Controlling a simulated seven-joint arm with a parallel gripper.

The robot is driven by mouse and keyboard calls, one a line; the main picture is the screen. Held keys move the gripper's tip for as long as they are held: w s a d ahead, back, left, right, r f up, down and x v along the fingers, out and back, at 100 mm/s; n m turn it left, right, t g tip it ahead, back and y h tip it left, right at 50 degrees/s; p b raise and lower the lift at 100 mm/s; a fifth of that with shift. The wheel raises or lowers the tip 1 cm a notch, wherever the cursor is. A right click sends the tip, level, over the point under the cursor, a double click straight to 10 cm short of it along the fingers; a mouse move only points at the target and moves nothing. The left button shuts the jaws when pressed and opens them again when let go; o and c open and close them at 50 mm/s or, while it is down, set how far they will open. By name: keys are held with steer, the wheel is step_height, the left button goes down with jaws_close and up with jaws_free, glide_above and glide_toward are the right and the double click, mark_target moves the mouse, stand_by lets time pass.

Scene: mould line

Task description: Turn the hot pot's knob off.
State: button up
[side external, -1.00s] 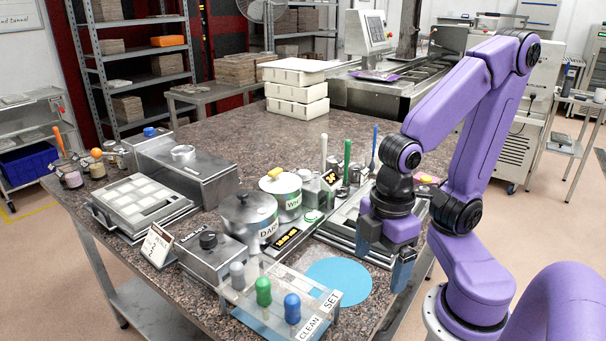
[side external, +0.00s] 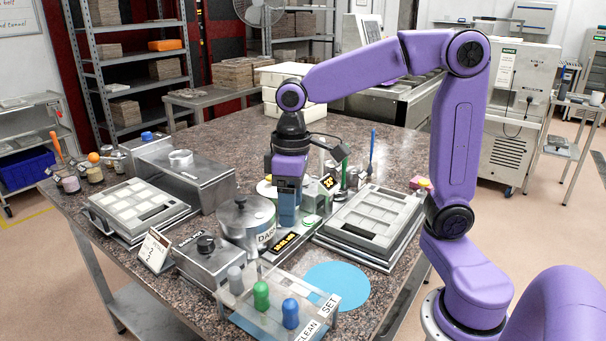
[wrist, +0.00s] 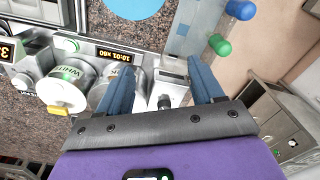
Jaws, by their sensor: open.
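The steel pot marked DARK (side external: 246,220) and the white pot marked WHITE (wrist: 65,82) stand side by side on the table. In the side view my arm mostly hides the white pot. In front of them is a base with a lit yellow display (side external: 285,243), also seen in the wrist view (wrist: 114,54). A small round control with a green ring (wrist: 72,45) sits beside that display; I cannot tell its setting. My gripper (side external: 287,222) points down by the pots, its fingers apart and empty. In the wrist view the left finger partly covers the dark pot.
A steel box with a black knob (side external: 206,243) and a rack with grey, green and blue handles (side external: 262,296) stand in front. A mould tray (side external: 372,220) lies to the right. A blue round mat (side external: 338,286) is bare. Tall tools stand behind the gripper.

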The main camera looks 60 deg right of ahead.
steer(key=w+d+r+m, duration=0.35)
steer(key=w+d, duration=0.35)
steer(key=w, duration=0.3)
steer(key=w+d+r+m, duration=0.1)
steer(key=w+d+m, duration=0.3)
steer(key=d, duration=0.8)
steer(key=w+d+r+m, duration=0.1)
steer(key=w+d+m, duration=0.35)
steer(key=d, duration=0.75)
steer(key=f, duration=1.7)
steer(key=shift+w+a+f, duration=0.1)
steer(key=shift+a+f, duration=0.1)
steer(key=shift+f, duration=0.2)
steer(key=c, duration=1.1)
